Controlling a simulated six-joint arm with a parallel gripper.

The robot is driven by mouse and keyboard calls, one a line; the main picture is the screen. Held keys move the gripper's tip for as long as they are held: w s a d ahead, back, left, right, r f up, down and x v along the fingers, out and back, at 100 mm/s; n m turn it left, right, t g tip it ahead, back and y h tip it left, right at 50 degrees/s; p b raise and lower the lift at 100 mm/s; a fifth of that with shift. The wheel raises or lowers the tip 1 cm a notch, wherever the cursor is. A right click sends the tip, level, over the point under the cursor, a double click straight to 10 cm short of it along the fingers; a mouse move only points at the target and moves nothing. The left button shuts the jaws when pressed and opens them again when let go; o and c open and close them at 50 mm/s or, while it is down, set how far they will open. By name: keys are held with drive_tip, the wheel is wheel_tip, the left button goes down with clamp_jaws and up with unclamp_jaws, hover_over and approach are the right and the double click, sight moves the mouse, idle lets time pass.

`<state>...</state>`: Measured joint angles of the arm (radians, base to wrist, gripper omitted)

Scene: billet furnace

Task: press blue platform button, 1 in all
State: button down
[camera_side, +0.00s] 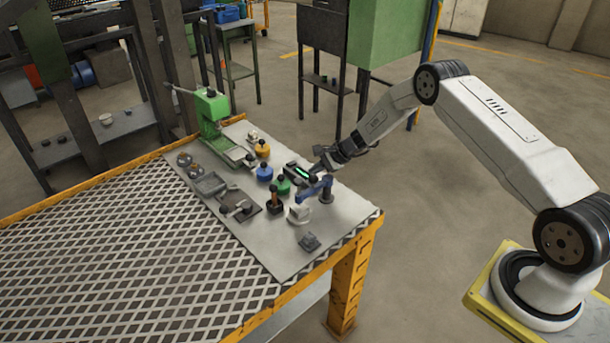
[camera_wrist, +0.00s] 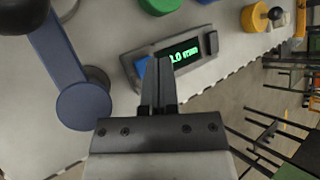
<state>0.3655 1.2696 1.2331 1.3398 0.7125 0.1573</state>
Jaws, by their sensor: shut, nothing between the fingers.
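A blue lever arm (camera_wrist: 58,70) lies left of my fingers in the wrist view. The mesh table top (camera_side: 130,255) at left is clear.

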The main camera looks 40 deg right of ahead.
drive_tip(key=shift+s+a+f, duration=0.1)
drive_tip(key=shift+s+f, duration=0.05)
drive_tip(key=shift+f, duration=0.55)
drive_tip(key=shift+s+f, duration=0.1)
drive_tip(key=shift+f, duration=0.55)
idle(1.9)
drive_tip(key=shift+r, duration=0.1)
drive_tip(key=shift+s+a+r, duration=0.3)
drive_tip(key=shift+s+r, duration=0.05)
drive_tip(key=shift+s, duration=0.05)
idle(0.3)
drive_tip(key=shift+w+d+r, duration=0.1)
drive_tip(key=shift+d+r, duration=0.05)
drive_tip(key=shift+r, duration=1.25)
drive_tip(key=shift+w+d+r, duration=0.1)
drive_tip(key=shift+r, duration=1.25)
drive_tip(key=shift+r, duration=0.1)
